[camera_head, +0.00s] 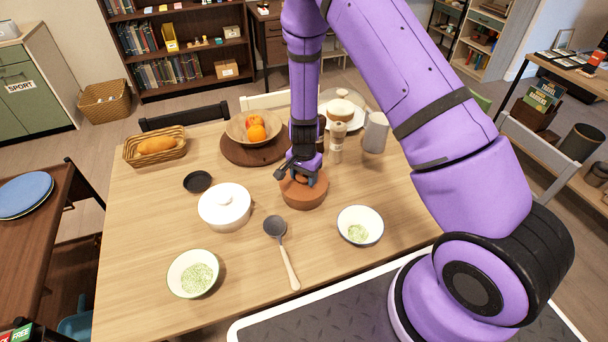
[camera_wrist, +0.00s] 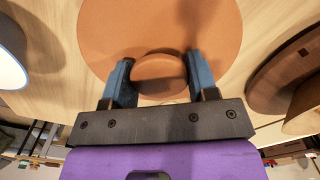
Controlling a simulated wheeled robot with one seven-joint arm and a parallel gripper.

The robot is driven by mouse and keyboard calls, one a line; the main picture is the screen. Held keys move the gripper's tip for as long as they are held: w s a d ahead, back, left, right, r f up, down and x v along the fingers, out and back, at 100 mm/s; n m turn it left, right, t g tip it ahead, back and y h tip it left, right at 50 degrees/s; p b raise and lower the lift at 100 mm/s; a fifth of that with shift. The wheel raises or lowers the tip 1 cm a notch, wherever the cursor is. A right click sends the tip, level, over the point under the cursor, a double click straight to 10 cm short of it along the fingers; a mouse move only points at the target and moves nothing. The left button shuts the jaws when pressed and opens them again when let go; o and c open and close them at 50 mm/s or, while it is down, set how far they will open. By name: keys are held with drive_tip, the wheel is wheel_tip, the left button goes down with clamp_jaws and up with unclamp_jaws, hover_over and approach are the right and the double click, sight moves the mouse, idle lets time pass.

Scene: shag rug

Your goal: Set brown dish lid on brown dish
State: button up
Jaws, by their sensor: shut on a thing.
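The brown dish lid (camera_wrist: 110,35) is a round, orange-brown disc with a raised knob (camera_wrist: 160,75) in the wrist view. My gripper (camera_head: 303,176) is shut on this knob, with one blue finger on each side of it. In the head view, the brown dish (camera_head: 303,201) shows as a round, brown body directly under my gripper on the table. The lid is over the dish and looks about level. My fingers partly cover the lid there, and I cannot tell whether it fully touches the rim.
A bowl with green contents (camera_head: 360,226) is at the right. Shakers (camera_head: 336,146) and a round brown board (camera_head: 236,153) with a fruit bowl are behind.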

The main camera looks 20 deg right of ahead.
drive_tip(key=o, duration=0.7)
drive_tip(key=shift+r, duration=5.5)
